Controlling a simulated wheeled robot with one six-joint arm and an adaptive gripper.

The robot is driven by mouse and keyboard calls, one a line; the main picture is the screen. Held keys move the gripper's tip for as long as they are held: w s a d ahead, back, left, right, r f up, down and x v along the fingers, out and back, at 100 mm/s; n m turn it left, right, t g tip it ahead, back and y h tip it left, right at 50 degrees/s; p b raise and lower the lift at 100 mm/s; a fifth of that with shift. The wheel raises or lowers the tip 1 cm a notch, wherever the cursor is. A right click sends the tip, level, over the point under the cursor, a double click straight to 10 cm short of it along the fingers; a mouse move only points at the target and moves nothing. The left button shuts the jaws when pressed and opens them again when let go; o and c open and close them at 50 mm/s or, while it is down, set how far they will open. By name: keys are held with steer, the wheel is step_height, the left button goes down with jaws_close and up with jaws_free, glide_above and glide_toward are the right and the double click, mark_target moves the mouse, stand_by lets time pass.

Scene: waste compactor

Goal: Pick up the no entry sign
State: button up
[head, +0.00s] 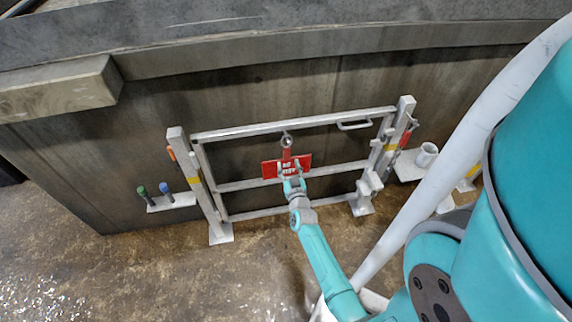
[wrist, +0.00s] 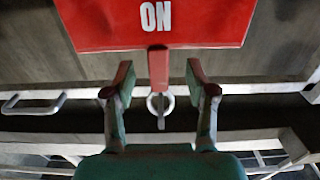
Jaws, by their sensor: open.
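The no entry sign (head: 267,170) is a red plate with white lettering, hanging on the front of a grey metal gate (head: 240,133). A red tab (head: 286,153) rises from its top edge to a metal ring (head: 286,140) on the gate. In the wrist view the sign (wrist: 90,25) appears upside down, its lower part cut off. My gripper (wrist: 159,75) is open and empty. Its fingers lie left and right of the red tab (wrist: 158,68) in that view, apart from it; the depth between is unclear. In the head view my gripper (head: 290,168) overlaps the sign, hiding part of its lettering.
A ledge with green and blue buttons (head: 165,188) is left of the gate. A shelf with a white cup-like cylinder (head: 427,154) is to the right. The gate has a handle (head: 354,126) and posts. A dark wall stands behind; wet floor lies open in front.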

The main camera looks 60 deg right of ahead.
mark_target(287, 157)
steer(key=w+d, duration=0.1)
steer(key=w+d+r, duration=0.1)
steer(key=d, duration=0.1)
steer(key=shift+w, duration=0.1)
steer(key=shift+w+d+f, duration=0.1)
steer(key=shift+w+d, duration=0.35)
steer(key=shift+d, duration=0.05)
jaws_close()
